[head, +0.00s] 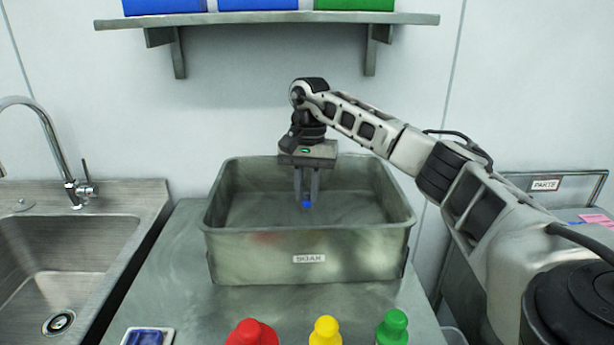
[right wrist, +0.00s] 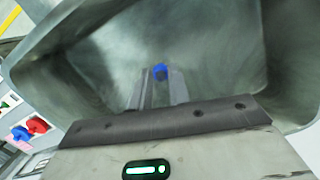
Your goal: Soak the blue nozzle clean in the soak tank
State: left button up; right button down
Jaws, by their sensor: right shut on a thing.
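The soak tank (head: 310,241) is a grey metal open-topped tub with a small label on its front, standing on the counter. My right gripper (head: 307,200) points down inside the tank's opening, shut on the small blue nozzle (head: 307,205). The nozzle also shows at the fingertips in the right wrist view (right wrist: 159,71), with the tank's inner walls (right wrist: 215,50) around it. The nozzle seems to hang above the tank floor; I cannot tell how deep any liquid is. My left gripper is not in view.
Red (head: 251,333), yellow (head: 325,331) and green (head: 393,328) capped items stand at the counter's front. A blue-topped tray (head: 148,337) lies front left. A sink (head: 65,260) is left, a PARTS sign (head: 545,185) right. A shelf (head: 270,19) hangs above.

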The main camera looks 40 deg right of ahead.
aim_at(307, 194)
jog(key=shift+f+b, duration=0.45)
jog(key=shift+f, duration=4.05)
jog(key=shift+r+p, duration=0.45)
jog(key=shift+r, duration=7.35)
jog(key=shift+r, duration=2)
